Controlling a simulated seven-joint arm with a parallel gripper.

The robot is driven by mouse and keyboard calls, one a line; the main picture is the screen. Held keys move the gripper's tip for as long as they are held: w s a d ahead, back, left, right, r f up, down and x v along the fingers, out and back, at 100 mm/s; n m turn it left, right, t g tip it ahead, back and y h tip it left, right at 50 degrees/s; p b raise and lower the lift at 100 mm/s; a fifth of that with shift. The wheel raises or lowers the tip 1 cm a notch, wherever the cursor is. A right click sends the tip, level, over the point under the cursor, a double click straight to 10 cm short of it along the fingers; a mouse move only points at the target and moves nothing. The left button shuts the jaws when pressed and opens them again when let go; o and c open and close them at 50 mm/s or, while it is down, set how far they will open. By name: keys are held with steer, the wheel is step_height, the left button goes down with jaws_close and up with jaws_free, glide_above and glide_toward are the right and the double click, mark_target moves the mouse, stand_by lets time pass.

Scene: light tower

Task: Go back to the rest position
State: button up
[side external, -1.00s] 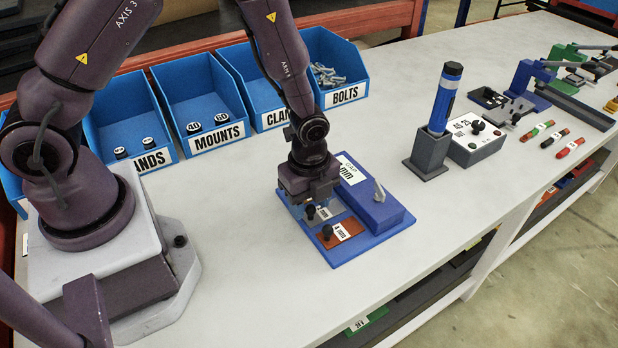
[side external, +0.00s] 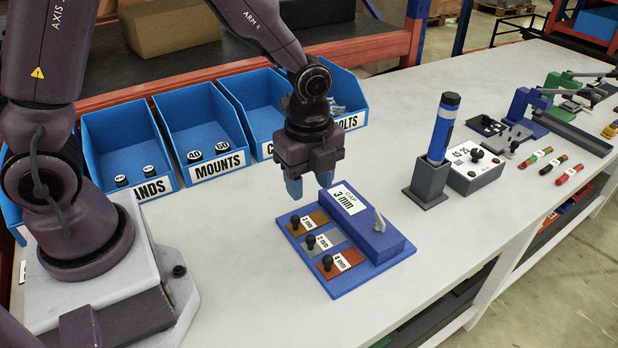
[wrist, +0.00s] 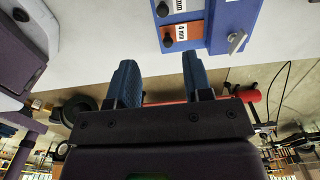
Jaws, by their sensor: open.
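My gripper (side external: 310,187) is in the air just above the back left part of the blue fixture (side external: 345,290). Its blue fingers are apart with nothing between them; they also show empty in the wrist view (wrist: 160,85). The fixture carries a raised block labelled "CAP 3 mm" (side external: 365,225) with a grey lever. Beside the block lie several labelled plates with black knobs, among them an orange "4 mm" plate (side external: 340,264). That plate also shows at the top of the wrist view (wrist: 182,34).
Blue bins (side external: 205,130) stand along the back, close behind my gripper. A grey holder (side external: 428,180) with a blue torch-like cylinder (side external: 444,125) and a labelled box (side external: 474,168) stand to the right. The white bench (side external: 440,250) is clear in front of them.

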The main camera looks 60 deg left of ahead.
steer(key=s+a+r+n+t, duration=0.2)
steer(key=s+r+n, duration=0.4)
steer(key=r+n, duration=0.3)
steer(key=s+a+r+n+t, duration=0.3)
steer(key=s+r+n, duration=0.4)
steer(key=r+n, duration=0.2)
steer(key=shift+s+a+r+t, duration=0.15)
steer(key=shift+s+r+t, duration=0.05)
steer(key=shift+r+t, duration=0.15)
